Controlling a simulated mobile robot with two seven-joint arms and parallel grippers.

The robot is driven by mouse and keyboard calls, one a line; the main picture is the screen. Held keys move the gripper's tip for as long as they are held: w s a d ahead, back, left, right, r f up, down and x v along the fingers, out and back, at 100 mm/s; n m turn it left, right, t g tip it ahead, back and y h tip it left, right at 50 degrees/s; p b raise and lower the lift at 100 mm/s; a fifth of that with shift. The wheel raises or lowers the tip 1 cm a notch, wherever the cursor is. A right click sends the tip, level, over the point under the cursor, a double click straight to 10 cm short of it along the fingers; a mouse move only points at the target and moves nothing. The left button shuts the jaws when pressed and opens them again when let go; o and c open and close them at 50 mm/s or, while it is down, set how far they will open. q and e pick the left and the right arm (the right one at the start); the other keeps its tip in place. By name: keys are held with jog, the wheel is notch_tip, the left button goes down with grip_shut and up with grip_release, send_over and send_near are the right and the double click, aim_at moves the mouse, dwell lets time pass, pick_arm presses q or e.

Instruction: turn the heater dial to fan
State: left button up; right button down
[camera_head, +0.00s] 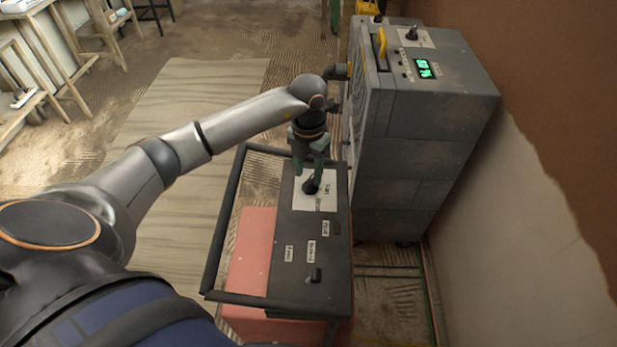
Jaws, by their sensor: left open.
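The heater (251,262) is a red box with a black tube frame and a dark top panel, below centre. Its black dial (311,187) sits on a white label plate (300,201) at the far end of the panel. My left gripper (309,176) points down over the dial, with its green fingers apart. The fingertips are at the dial, one to each side in the picture; I cannot tell if they touch it. The fingers partly hide the dial, and its pointer and the label words are too small to read. My right gripper is out of view.
A small black switch (315,275) and several small labels are on the panel's near part. A tall grey machine (415,150) with a green display (424,68) stands close behind, right of my gripper. The wall (530,230) is at right.

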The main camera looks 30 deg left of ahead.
aim_at(310, 184)
pick_arm(q)
jog(key=shift+f, duration=1.3)
grip_shut()
